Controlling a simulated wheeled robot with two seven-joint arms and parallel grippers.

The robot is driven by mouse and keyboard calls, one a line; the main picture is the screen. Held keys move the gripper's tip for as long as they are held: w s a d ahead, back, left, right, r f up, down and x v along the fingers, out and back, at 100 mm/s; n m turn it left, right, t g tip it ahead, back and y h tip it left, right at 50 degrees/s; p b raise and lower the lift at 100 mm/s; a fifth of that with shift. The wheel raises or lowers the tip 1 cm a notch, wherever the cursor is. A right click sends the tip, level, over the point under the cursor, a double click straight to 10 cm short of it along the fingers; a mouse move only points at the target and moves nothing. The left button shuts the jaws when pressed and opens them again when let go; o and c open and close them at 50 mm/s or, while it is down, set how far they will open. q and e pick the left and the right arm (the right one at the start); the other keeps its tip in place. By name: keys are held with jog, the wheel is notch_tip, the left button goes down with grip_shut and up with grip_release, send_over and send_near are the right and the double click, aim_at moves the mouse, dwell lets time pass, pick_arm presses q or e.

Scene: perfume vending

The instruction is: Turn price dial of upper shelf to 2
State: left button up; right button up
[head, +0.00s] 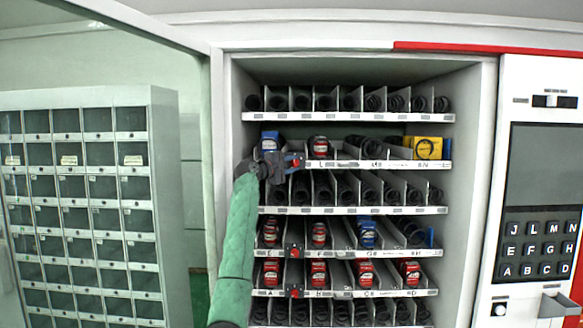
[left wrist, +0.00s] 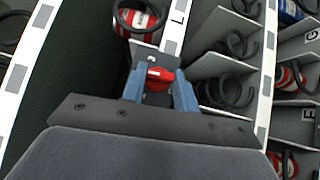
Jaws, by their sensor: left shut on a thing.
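The price dial of the upper shelf is a red knob (head: 298,161) on the front edge of the second shelf from the top, by the slot labelled L. In the left wrist view the red dial (left wrist: 160,75) sits between the two blue fingers of my left gripper (left wrist: 160,88). The gripper is shut on it. In the head view my left gripper (head: 288,162) reaches in from the left and partly covers the dial. The number it points to is too small to read. My right gripper is not in view.
Two more red dials (head: 294,251) sit on lower shelf edges. A red can (head: 319,147) stands behind the upper dial, and a yellow box (head: 427,148) is at that shelf's right end. The open glass door is on the left, the keypad panel (head: 539,245) on the right.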

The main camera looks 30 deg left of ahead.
pick_arm(q)
jog(key=shift+m+g, duration=0.3)
jog(key=shift+m, duration=0.1)
jog(key=o, duration=1)
jog(key=shift+w, duration=0.1)
jog(key=shift+c, duration=0.2)
